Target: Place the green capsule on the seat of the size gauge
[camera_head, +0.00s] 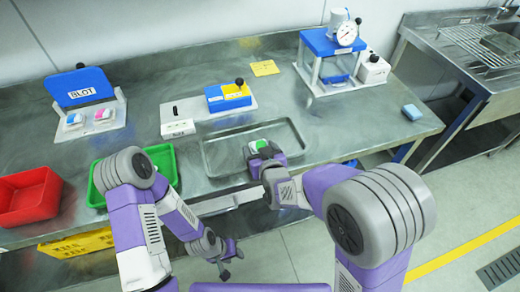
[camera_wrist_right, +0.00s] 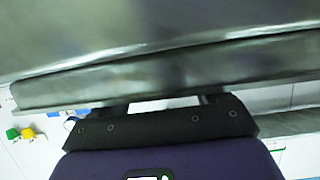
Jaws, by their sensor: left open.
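The green capsule (camera_head: 258,144) shows as a small green patch on a white piece in the metal tray. My right gripper (camera_head: 263,154) is right at its near side, partly covering it. I cannot tell whether the fingers touch it or are shut on it. The right wrist view shows my gripper's dark mount below a blurred metal surface; the fingertips and capsule are not clear there. My left gripper (camera_head: 226,262) is open and empty, low in front of the bench. A white base with blue and yellow blocks (camera_head: 230,96) may be the size gauge; I cannot be sure.
The metal tray (camera_head: 292,131) lies mid-bench. A green bin (camera_head: 162,155) and a red bin (camera_head: 30,196) stand left. Behind are a blue BLOT stand (camera_head: 80,86), a white block (camera_head: 178,128) and a blue-framed dial machine (camera_head: 322,46).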

